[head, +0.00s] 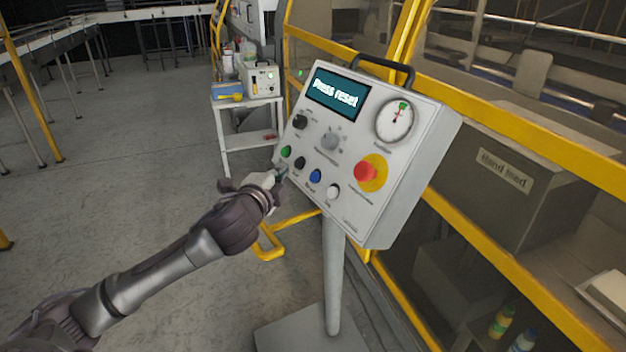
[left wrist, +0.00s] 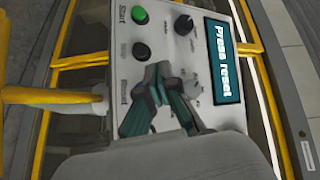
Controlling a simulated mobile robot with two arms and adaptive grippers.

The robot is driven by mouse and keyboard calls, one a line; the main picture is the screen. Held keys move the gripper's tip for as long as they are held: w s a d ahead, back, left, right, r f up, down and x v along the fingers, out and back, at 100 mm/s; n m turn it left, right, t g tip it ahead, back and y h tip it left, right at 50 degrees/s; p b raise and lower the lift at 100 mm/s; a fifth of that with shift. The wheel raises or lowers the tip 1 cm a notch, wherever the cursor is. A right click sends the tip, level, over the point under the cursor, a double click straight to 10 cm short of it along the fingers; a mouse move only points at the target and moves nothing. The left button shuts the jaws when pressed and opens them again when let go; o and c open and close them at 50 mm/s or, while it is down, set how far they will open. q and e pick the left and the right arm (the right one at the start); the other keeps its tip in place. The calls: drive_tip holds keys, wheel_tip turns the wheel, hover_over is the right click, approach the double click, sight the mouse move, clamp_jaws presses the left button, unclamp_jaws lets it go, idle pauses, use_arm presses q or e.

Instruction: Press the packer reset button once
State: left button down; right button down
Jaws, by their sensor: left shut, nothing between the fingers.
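The control panel (head: 375,110) is a white box on a post, and its screen (head: 339,93) reads "Press reset". A blue button (head: 315,176) sits in the lower button row, between a black button (head: 300,162) and a white button (head: 333,191). A green button (head: 286,151) is at the row's left end. My left gripper (head: 282,174) is shut and empty, at the panel's lower left near the black and blue buttons. My right gripper is out of view.
A red emergency button (head: 366,173) on a yellow plate and a round gauge (head: 395,121) are on the panel's right. A dark knob (head: 300,122) and a grey knob (head: 330,141) sit above the buttons. Yellow guard rails (head: 520,130) stand behind. The floor at left is clear.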

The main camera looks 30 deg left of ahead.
sight(314, 177)
use_arm(q)
drive_tip(key=shift+w+d+f+b, duration=0.25)
drive_tip(key=shift+w+d+f, duration=0.25)
drive_tip(key=shift+w, duration=0.25)
drive_tip(key=shift+w+d+f+b, duration=0.2)
drive_tip(key=shift+w+d+f, duration=0.2)
drive_tip(key=shift+w, duration=0.35)
drive_tip(key=shift+w+d+f+b, duration=0.25)
drive_tip(key=shift+w+d+f, duration=0.15)
drive_tip(key=shift+w+f, duration=0.25)
drive_tip(key=shift+r, duration=0.1)
drive_tip(key=shift+w, duration=0.2)
drive_tip(key=shift+w+d+f, duration=0.2)
drive_tip(key=shift+w+d+f, duration=0.15)
drive_tip(key=shift+w+f, duration=0.05)
drive_tip(key=shift+w, duration=0.1)
idle(0.5)
drive_tip(key=shift+s+r, duration=0.1)
drive_tip(key=shift+s, duration=0.05)
drive_tip(key=shift+s+a+r+p, duration=0.3)
drive_tip(key=shift+s+a+p, duration=0.05)
drive_tip(key=shift+s+p, duration=0.15)
